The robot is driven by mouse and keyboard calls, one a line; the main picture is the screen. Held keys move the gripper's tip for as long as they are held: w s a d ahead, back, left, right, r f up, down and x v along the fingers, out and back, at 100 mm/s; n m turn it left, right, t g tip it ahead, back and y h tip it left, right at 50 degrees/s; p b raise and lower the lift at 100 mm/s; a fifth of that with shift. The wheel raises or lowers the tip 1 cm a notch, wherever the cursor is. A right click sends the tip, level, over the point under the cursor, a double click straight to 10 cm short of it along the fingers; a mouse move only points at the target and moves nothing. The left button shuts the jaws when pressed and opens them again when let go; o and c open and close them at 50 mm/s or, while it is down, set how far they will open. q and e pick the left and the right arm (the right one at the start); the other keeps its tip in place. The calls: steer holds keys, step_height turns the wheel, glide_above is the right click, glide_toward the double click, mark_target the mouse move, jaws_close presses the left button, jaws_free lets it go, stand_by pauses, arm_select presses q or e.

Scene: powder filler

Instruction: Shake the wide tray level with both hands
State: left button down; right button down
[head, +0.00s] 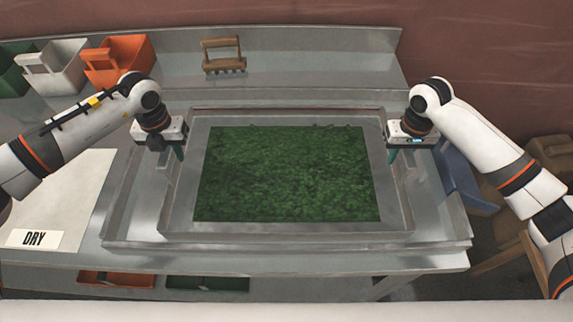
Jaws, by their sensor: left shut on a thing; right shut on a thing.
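The wide tray (290,231) is a grey metal tray in the middle of the head view, with a broad rim. A sheet of dark green leafy material (290,175) covers its bottom in an even rectangle. My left gripper (178,152) is shut on the tray's left wall, near the back. My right gripper (392,153) is shut on the tray's right wall, also near the back. The fingertips are partly hidden by the gripper bodies. The tray looks about level, inside a larger metal frame (118,235); whether it touches that frame I cannot tell.
White (60,62), orange (118,58) and green (12,70) bins stand at the back left. A wooden-handled tool (223,55) stands on the back shelf. A pale sheet with a DRY label (34,238) lies at left. A blue bin (465,180) and wooden furniture are at right.

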arm_select(q)
steer(key=shift+r, duration=0.1)
